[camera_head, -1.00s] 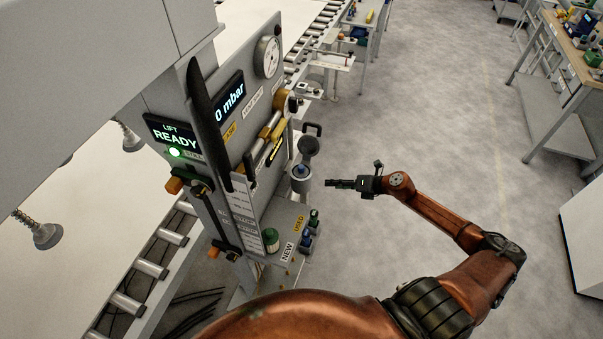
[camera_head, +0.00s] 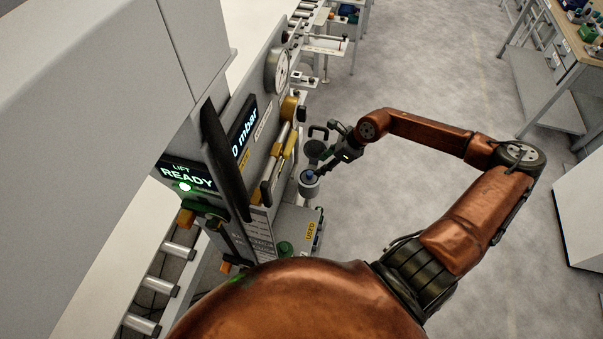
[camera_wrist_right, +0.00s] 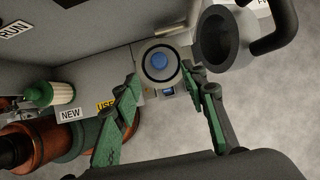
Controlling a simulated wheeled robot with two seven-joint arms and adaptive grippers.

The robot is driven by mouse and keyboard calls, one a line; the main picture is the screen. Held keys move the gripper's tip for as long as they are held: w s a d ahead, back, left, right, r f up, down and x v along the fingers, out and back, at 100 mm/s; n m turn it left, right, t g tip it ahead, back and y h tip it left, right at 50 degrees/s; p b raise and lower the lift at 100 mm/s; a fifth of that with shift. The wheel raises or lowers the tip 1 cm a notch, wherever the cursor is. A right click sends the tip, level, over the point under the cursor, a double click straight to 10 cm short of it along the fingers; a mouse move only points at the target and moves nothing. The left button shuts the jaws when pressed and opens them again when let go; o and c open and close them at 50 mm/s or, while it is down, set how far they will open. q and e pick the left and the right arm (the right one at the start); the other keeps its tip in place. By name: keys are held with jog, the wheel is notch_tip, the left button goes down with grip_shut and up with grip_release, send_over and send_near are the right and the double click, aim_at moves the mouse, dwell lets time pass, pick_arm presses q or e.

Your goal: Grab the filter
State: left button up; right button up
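A round grey housing (camera_head: 309,187) stands on the front of the panel, with a blue round-topped part (camera_head: 309,175) in it, likely the filter. The wrist view shows the housing (camera_wrist_right: 146,71) and blue top (camera_wrist_right: 159,61) from above. My right gripper (camera_wrist_right: 163,82) is open, one finger to each side of the housing; I cannot tell whether they touch it. In the head view the right gripper (camera_head: 322,168) is close above the housing.
A dark open cup-like lid (camera_wrist_right: 222,38) with a black handle is close right of the housing. The panel (camera_head: 262,155) stands left, with a gauge (camera_head: 277,72) and yellow-handled parts (camera_head: 287,140). Open floor (camera_head: 430,75) is to the right.

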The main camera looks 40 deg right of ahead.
aim_at(310, 173)
jog(key=shift+w+a+f, duration=0.2)
jog(key=shift+f, duration=0.05)
jog(key=p+x, duration=0.1)
jog(key=x, duration=0.2)
jog(key=shift+a, duration=0.1)
jog(key=shift+p+x, duration=0.75)
jog(key=shift+x, duration=0.5)
jog(key=shift+w+a+f, duration=0.15)
jog(key=shift+w+f, duration=0.05)
jog(key=shift+f, duration=0.3)
jog(key=c, duration=0.5)
jog(key=shift+c, duration=1.1)
jog(key=c, duration=0.3)
pick_arm(q)
jog(key=shift+g, duration=0.3)
jog(key=shift+s+a+r, duration=0.1)
jog(key=shift+s+r, duration=0.5)
jog(key=shift+s, duration=0.35)
jog(key=shift+s+a+r, duration=0.1)
jog(key=shift+s+r, duration=0.5)
jog(key=shift+s, duration=0.3)
pick_arm(e)
grip_shut()
